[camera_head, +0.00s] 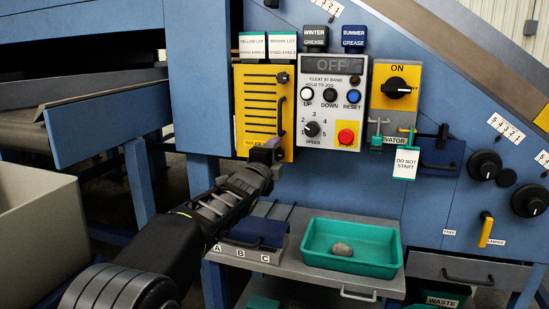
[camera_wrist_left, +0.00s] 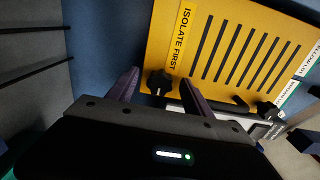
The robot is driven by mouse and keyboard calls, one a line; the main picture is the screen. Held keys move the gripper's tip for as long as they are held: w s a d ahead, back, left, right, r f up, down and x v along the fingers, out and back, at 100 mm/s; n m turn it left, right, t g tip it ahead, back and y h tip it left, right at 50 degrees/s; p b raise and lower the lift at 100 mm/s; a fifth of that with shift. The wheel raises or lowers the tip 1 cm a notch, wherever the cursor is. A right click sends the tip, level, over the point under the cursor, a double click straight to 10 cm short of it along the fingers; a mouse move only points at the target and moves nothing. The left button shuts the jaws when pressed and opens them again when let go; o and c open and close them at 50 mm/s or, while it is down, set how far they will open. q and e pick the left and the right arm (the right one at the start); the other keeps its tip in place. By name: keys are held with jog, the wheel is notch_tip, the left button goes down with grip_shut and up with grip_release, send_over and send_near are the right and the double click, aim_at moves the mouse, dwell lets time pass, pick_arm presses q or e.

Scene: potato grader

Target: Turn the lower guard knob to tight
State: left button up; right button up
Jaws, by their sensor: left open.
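The yellow guard (camera_head: 262,100) with black slots is on the blue machine wall, and it also fills much of the left wrist view (camera_wrist_left: 222,70). Its upper black knob (camera_head: 283,77) is at the top right corner, clear of my gripper. The lower black knob (camera_wrist_left: 158,82) is beside the "ISOLATE FIRST" label. My left gripper (camera_head: 267,148) is at the guard's bottom edge and hides most of the lower knob in the head view. In the left wrist view this gripper (camera_wrist_left: 159,88) is open, with the knob between its two purple fingers; contact cannot be told.
A black handle (camera_head: 281,115) runs along the guard's right side. The control panel (camera_head: 333,110) and yellow switch plate (camera_head: 383,75) stand to the right. Below are a grey bench (camera_head: 285,262) and a green tray (camera_head: 350,268) holding a potato.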

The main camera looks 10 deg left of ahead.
pick_arm(q)
jog(key=shift+s, duration=0.15)
jog(key=s, duration=0.7)
jog(key=shift+s+a, duration=0.25)
